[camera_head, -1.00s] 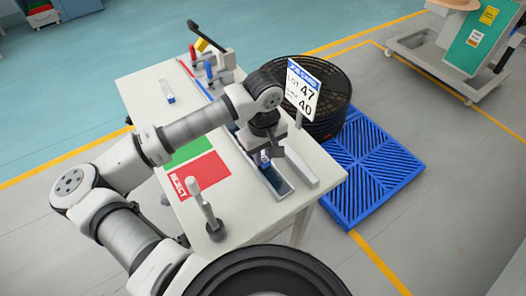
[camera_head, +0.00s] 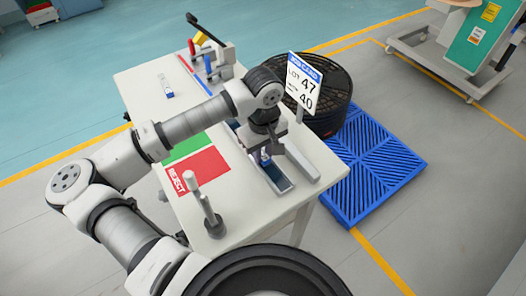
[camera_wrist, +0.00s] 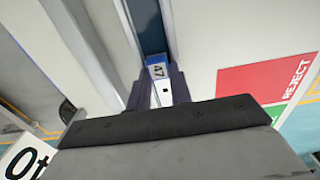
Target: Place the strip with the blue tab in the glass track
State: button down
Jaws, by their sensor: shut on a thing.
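My gripper (camera_head: 265,154) is shut on a small strip (camera_wrist: 159,92) whose blue tab (camera_wrist: 156,60) carries a label reading 47. The strip lies between the two fingers in the wrist view, where the gripper (camera_wrist: 158,88) points toward a dark blue channel, seemingly the glass track (camera_wrist: 148,25). In the head view the gripper is over this long track (camera_head: 274,177), hiding part of it. I cannot tell whether the strip touches the track floor. A second pale strip with a blue end (camera_head: 165,86) lies on the table, left of the track.
The table (camera_head: 145,82) has clamps with red, blue and yellow parts (camera_head: 211,57) at its far end. A blue pallet (camera_head: 372,165) is at right.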

jog(key=c, duration=1.3)
grip_release()
jog(key=shift+f, duration=0.1)
jog(key=shift+o, duration=0.2)
jog(key=r+p, duration=0.1)
jog(key=p, duration=0.1)
jog(key=shift+r+p, duration=0.3)
jog(key=shift+p, duration=0.05)
notch_tip(320, 180, up, 12)
jog(key=b, duration=0.3)
jog(key=shift+f+b, duration=0.15)
jog(key=shift+b, duration=0.15)
